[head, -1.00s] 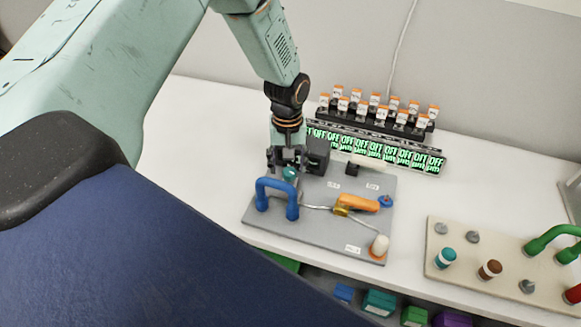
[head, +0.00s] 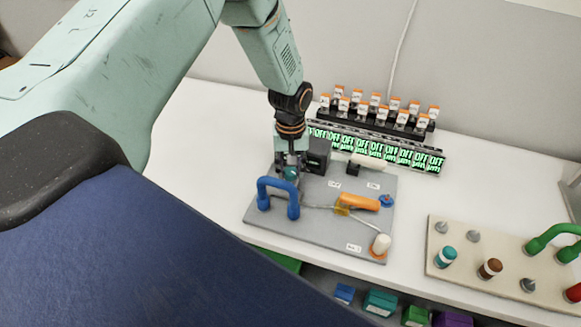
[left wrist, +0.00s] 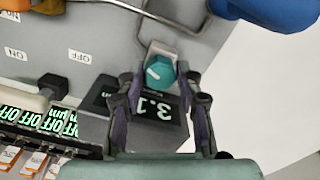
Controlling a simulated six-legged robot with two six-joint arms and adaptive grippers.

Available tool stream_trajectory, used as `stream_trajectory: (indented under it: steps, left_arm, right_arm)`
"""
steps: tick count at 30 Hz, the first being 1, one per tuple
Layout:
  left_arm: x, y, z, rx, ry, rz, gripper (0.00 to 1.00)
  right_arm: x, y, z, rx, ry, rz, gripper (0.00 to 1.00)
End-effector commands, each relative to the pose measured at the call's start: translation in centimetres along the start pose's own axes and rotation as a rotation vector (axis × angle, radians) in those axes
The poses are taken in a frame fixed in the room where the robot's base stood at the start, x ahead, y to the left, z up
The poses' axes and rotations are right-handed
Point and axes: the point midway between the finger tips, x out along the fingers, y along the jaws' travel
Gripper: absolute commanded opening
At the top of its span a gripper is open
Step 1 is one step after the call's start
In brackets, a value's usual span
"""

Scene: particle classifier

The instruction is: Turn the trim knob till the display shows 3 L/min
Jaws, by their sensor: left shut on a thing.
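The teal trim knob (left wrist: 160,72) sits between the two fingertips of my left gripper (left wrist: 160,78) in the left wrist view, with a white mark on its top. In the head view my left gripper (head: 290,160) points down and is shut on the knob (head: 291,173). The display (left wrist: 146,107) beside the knob is upside down in the wrist view; its green digits appear to read 3.1. In the head view its black housing (head: 318,152) stands right of the gripper, and its reading cannot be made out. My right gripper is not in view.
The grey board (head: 325,228) also bears a blue handle (head: 278,192), an orange handle (head: 358,201) and a white knob (head: 381,243). A row of green OFF displays (head: 375,150) stands behind. Another panel (head: 470,283) is at the right.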

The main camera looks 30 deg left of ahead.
Motion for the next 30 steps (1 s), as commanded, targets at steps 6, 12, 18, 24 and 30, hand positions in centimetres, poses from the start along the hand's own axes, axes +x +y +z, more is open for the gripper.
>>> stream_trajectory:
  steps: [6, 12, 18, 24, 30]
  left_arm:
    - [0.06, 0.0, -0.13, 0.004, 0.004, 0.002, 0.04]
    - [0.0, 0.0, -0.14, 0.101, 0.004, 0.001, 0.04]
    - [0.06, 0.01, -0.15, 0.168, 0.004, 0.001, 0.04]
    - [0.08, 0.02, -0.17, 0.169, 0.004, 0.002, 0.04]
    - [0.08, 0.01, -0.15, 0.169, 0.004, 0.002, 0.48]
  right_arm:
    - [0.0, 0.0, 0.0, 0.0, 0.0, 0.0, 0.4]
    - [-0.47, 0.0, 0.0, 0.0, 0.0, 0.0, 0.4]
    - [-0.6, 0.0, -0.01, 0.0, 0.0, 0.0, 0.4]
    - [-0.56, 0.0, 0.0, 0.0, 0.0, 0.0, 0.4]
    - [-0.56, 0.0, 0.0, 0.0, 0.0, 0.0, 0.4]
